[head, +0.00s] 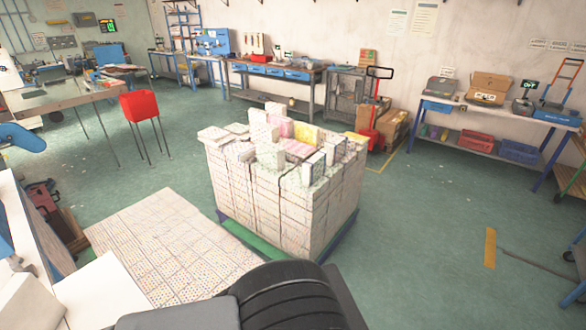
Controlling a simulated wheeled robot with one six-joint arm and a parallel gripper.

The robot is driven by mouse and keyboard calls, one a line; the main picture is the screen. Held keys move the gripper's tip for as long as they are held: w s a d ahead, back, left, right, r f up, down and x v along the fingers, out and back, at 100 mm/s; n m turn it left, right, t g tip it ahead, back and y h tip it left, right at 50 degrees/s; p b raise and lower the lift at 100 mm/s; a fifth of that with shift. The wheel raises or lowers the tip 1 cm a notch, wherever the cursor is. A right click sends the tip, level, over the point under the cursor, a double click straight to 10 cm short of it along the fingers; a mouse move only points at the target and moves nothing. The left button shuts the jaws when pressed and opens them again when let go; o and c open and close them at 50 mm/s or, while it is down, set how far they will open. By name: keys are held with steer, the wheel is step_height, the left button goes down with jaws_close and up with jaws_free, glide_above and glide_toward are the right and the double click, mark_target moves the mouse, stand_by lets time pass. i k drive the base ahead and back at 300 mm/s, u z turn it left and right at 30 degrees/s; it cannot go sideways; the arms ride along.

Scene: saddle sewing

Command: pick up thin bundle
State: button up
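Several wrapped bundles with small printed patterns are stacked into a block (285,205) on a low pallet in the middle of the head view. On its top lie and stand loose bundles: a yellow bundle (307,134), a pink bundle (281,127), a white upright bundle (270,156) and flat pale bundles (214,134) at the left corner. Some stand on edge and look thinner, but I cannot tell which one is the thin bundle. Dark rounded parts of my arm show at the bottom. My gripper's fingers are not visible.
A patterned sheet or low layer (165,245) lies left of the pallet, beside a white surface (100,295) at lower left. A red bin on legs (139,106) stands behind left. Workbenches line the back wall. The green floor right of the stack is mostly clear.

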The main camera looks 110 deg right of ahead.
mark_target(313, 170)
steer(key=u, duration=0.75)
steer(key=i, duration=0.85)
steer(key=z, duration=4.95)
steer(key=i, duration=0.5)
steer(key=z, duration=0.8)
steer(key=i, duration=2.35)
steer(key=u, duration=0.65)
